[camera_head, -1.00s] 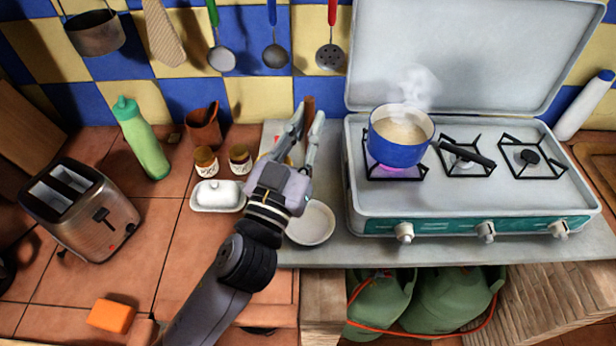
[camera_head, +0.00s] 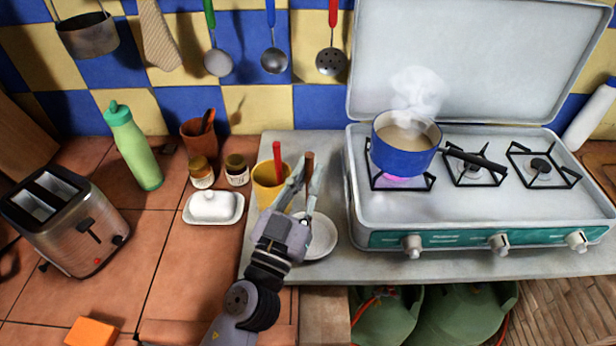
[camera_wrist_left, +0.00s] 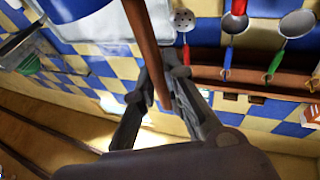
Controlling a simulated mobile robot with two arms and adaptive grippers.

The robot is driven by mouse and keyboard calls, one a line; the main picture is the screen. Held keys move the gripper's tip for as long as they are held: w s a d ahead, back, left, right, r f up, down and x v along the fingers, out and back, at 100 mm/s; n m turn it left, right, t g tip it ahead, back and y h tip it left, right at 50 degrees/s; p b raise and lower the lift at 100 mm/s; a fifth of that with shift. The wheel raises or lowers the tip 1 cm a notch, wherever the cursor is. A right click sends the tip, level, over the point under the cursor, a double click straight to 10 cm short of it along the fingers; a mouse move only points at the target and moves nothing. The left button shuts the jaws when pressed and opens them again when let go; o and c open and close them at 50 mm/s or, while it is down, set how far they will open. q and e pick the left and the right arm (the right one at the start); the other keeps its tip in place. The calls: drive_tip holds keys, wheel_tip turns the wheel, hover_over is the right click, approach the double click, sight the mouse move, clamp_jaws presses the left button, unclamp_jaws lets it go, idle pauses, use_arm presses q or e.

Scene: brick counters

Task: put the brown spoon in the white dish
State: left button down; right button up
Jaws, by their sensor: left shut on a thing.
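The brown spoon (camera_head: 309,160) is held by my left gripper (camera_head: 306,178); its brown shaft stands up above the fingertips. In the left wrist view the spoon's shaft (camera_wrist_left: 144,35) runs between the closed fingers (camera_wrist_left: 160,88). The white dish (camera_head: 322,240) is a shallow round dish on the grey counter, left of the stove. My gripper and wrist are in front of its left part in the picture. The height of the spoon over the dish cannot be told. My right gripper is not in view.
A yellow cup (camera_head: 266,187) with a red-handled utensil (camera_head: 277,160) stands just left of the gripper. The stove (camera_head: 480,215) with a steaming blue pot (camera_head: 402,160) is at the right. A butter dish (camera_head: 213,209) and jars (camera_head: 201,173) stand left.

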use_arm(q)
drive_tip(key=shift+f, duration=0.15)
drive_tip(key=c, duration=2.1)
unclamp_jaws()
drive_tip(key=o, duration=0.4)
drive_tip(key=shift+o, duration=0.2)
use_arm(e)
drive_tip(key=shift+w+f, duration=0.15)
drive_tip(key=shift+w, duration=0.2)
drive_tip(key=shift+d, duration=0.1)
